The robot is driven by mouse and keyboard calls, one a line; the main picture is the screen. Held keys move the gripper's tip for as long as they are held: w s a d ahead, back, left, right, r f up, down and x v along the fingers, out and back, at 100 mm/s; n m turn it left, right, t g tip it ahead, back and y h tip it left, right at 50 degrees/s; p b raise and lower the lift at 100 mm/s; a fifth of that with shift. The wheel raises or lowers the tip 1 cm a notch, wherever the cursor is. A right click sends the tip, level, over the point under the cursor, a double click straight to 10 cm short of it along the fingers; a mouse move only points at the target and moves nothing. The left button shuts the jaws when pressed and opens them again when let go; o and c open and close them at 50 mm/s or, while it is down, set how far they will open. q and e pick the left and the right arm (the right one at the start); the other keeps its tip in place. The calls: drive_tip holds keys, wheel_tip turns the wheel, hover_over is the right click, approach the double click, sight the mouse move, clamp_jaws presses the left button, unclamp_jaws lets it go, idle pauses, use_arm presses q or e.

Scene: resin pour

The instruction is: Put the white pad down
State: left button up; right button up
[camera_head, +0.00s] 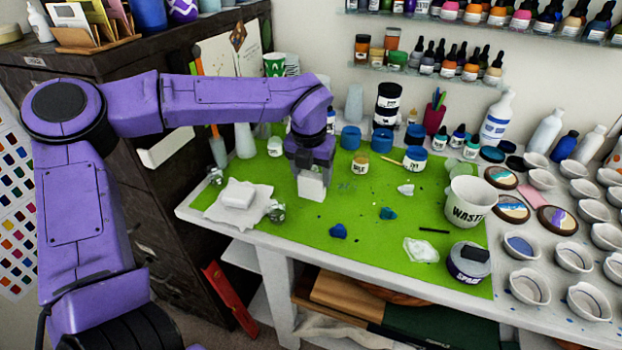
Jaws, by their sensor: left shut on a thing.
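The white pad (312,188) is a small white block at the tip of my left gripper (312,172). My left gripper points down over the left-middle of the green mat (345,258) and is shut on the pad. The pad hangs below the jaws with its lower edge close to the mat; I cannot tell whether it touches. My right gripper is not in view.
A second white block (237,194) lies on a crumpled white cloth (212,212) to the left. Small glass jars (276,212) stand beside it. Blue lumps (338,231), a waste cup (465,203) and a dark-lidded tub (468,265) are to the right. Bare mat lies in front.

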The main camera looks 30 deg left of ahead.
sight(311, 183)
use_arm(q)
drive_tip(key=f, duration=0.3)
drive_tip(key=w+a+f, duration=0.1)
drive_tip(key=shift+f, duration=0.4)
drive_tip(key=shift+f, duration=0.1)
drive_tip(key=o, duration=1.3)
drive_tip(key=shift+r+p, duration=0.3)
drive_tip(key=shift+p, duration=0.05)
drive_tip(key=r, duration=0.4)
drive_tip(key=s+r+b, duration=0.1)
drive_tip(key=r, duration=0.2)
drive_tip(key=s+r, duration=0.1)
drive_tip(key=r, duration=0.3)
drive_tip(key=shift+d+r, duration=0.2)
drive_tip(key=shift+r, duration=0.1)
